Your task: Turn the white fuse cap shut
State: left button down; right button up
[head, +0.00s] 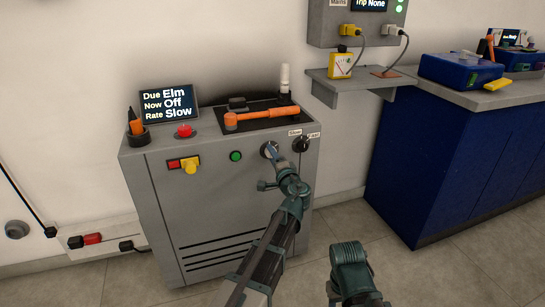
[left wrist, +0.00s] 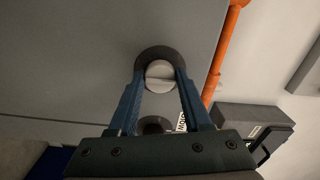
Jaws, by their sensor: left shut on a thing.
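The white fuse cap (left wrist: 159,77) is a round pale disc with a line across its face, set in a dark ring on the grey cabinet (head: 170,230). My left gripper (left wrist: 160,79) has its two blue fingers on either side of the cap, shut on it. In the head view my left gripper (head: 272,152) reaches the upper right of the cabinet front and mostly hides the cap. My right arm shows only as a green-grey link at the bottom; its fingers are not visible.
A black knob (head: 301,144) sits right of the cap, near a "Slow" label. A green button (head: 236,156) and yellow knob (head: 190,166) are to the left. An orange-handled tool (head: 262,117) lies on top. A wall shelf (head: 350,82) and blue counter (head: 440,160) stand right.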

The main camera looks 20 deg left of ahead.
dwell(0.5)
pick_arm(q)
jog(key=shift+c, duration=1.7)
grip_release()
jog(key=shift+s, duration=0.1)
jog(key=v, duration=1.3)
jog(key=shift+s+d, duration=0.25)
jog(key=shift+d, duration=0.05)
